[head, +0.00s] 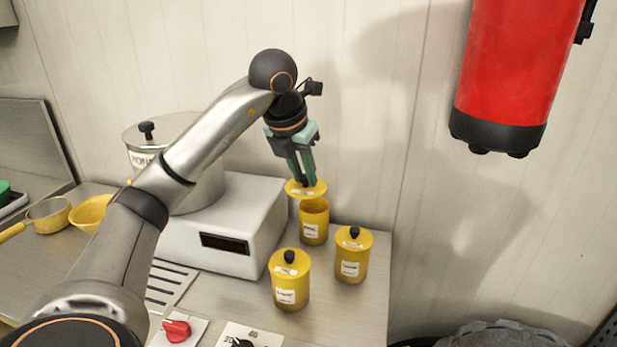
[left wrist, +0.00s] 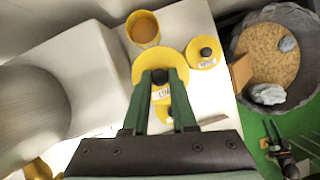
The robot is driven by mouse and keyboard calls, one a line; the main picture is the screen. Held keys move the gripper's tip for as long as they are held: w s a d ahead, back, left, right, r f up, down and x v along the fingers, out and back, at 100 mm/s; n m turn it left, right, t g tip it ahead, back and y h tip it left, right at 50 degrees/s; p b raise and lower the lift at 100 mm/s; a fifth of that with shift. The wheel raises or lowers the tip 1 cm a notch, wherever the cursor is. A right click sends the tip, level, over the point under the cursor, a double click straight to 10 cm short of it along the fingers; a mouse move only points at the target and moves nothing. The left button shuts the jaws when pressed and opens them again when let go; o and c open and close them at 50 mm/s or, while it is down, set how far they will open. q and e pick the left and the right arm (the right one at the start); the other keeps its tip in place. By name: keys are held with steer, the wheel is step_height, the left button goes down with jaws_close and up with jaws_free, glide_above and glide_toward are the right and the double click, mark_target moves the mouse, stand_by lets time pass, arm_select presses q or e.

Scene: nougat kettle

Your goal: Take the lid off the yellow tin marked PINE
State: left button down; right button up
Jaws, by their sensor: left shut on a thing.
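My left gripper (head: 304,182) is shut on the dark knob of a round yellow lid (head: 296,190). It holds the lid above and slightly left of an open yellow tin (head: 314,228), apart from its rim. The left wrist view shows the lid (left wrist: 146,66) between my fingers (left wrist: 160,98) and the open tin (left wrist: 143,30) beside it, with brownish contents. The labels are too small to read surely, so I cannot confirm which says PINE. Two other yellow tins, one in front (head: 289,285) and one at right (head: 353,260), have their lids on. My right gripper is not in view.
A white scale (head: 225,230) carrying a large metal pot (head: 205,190) stands left of the tins. A red cylinder (head: 520,70) hangs on the wall at upper right. Yellow scoops (head: 90,212) lie at left. A grey tub (left wrist: 245,45) stands beyond the counter's right edge.

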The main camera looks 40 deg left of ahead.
mark_target(306, 191)
arm_select(q)
steer(key=shift+s+d+r, duration=0.35)
steer(key=shift+s+d, duration=0.05)
steer(key=shift+s, duration=0.2)
steer(key=shift+s+d+r, duration=0.35)
steer(key=shift+s, duration=0.2)
steer(key=shift+s+r+p, duration=0.1)
steer(key=shift+r+p, duration=0.1)
steer(key=shift+p, duration=0.15)
steer(key=shift+d+r+p, duration=0.1)
steer(key=shift+r+p, duration=1.25)
steer(key=shift+p, duration=0.15)
steer(key=shift+s, duration=0.1)
